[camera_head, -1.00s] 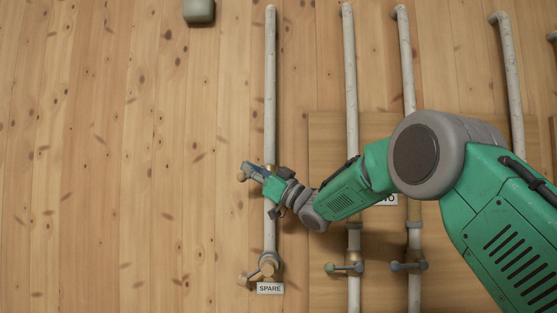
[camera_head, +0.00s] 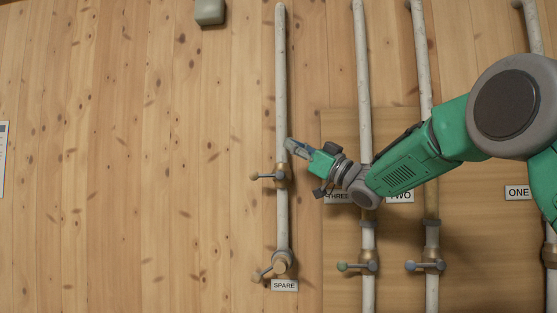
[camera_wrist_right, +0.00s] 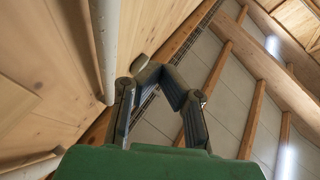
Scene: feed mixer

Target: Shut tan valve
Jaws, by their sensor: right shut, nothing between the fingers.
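The left-most pipe carries two valves. The upper valve (camera_head: 280,176) has a brass body and a greyish lever lying across the pipe, its knob to the left. The lower valve (camera_head: 281,264) above the SPARE label has a tan lever slanting down to the left. My right gripper (camera_head: 290,144) is shut and empty, in front of the pipe just above and right of the upper valve, apart from its lever. The wrist view shows the gripper's dark fingers (camera_wrist_right: 163,75) with nothing between them; neither valve shows clearly there. My left gripper is out of view.
More pipes stand to the right, with a green-levered valve (camera_head: 368,262) and a blue-levered valve (camera_head: 432,260). Labels THREE, TWO and ONE (camera_head: 517,192) are on the board behind. A grey box (camera_head: 209,12) is high on the wall.

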